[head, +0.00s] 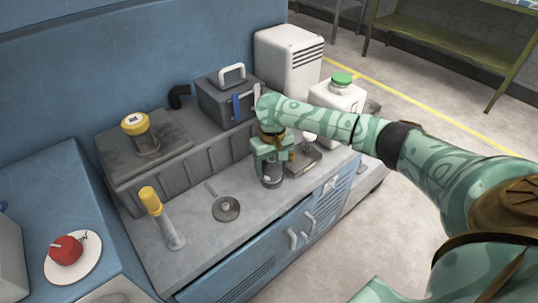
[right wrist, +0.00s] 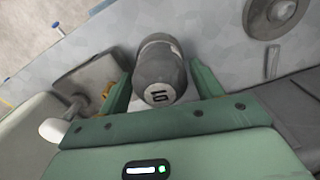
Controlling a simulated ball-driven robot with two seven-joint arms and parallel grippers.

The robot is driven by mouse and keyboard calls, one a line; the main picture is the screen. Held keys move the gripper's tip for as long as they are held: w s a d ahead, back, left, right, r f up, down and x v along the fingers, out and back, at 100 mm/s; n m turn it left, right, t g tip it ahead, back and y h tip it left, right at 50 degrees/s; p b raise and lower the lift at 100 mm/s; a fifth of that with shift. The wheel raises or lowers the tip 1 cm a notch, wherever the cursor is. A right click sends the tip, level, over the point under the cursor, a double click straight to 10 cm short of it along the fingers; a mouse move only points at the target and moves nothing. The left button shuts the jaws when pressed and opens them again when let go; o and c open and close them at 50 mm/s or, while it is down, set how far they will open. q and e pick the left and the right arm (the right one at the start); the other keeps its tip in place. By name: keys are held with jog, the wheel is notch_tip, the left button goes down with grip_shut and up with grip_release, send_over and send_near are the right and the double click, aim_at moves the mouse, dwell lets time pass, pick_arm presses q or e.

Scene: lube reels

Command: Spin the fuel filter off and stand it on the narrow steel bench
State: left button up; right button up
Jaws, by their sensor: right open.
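A dark grey cylinder (head: 271,176) with a marking on its end stands on the grey worktop (head: 205,255) of the blue cabinet; I cannot tell for certain that it is the fuel filter. My right gripper (head: 270,162) is over it, pointing down. In the right wrist view the cylinder (right wrist: 162,75) is between the two green fingers of the right gripper (right wrist: 160,88), which are open, with a gap showing at the upper part of the left finger. Which surface is the narrow steel bench is unclear. My left gripper is not in view.
A yellow-topped canister (head: 138,133) sits on the raised dark ledge. A yellow-handled tool (head: 160,215) and a round steel disc (head: 226,208) are left of the gripper. A white jug (head: 338,95) and small tray (head: 303,162) are right. Green-framed tables (head: 450,40) stand beyond the floor.

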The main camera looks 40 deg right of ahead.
aim_at(272, 159)
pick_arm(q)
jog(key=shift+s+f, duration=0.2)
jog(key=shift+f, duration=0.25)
pick_arm(e)
jog(key=shift+f, duration=0.7)
jog(key=c, duration=0.9)
jog(key=shift+o, duration=0.2)
jog(key=shift+s+r+n+p, duration=0.1)
jog(key=shift+r+n+p, duration=0.2)
jog(key=shift+n, duration=0.5)
jog(key=shift+f+n, duration=0.2)
jog(key=shift+n, duration=0.2)
notch_tip(272, 159, up, 7)
jog(key=p, duration=0.7)
jog(key=shift+r+p, duration=0.3)
jog(key=shift+p, duration=0.3)
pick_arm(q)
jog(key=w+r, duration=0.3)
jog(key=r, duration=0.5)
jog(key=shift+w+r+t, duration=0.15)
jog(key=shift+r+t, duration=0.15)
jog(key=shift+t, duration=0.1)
pick_arm(e)
jog(key=shift+f, duration=0.15)
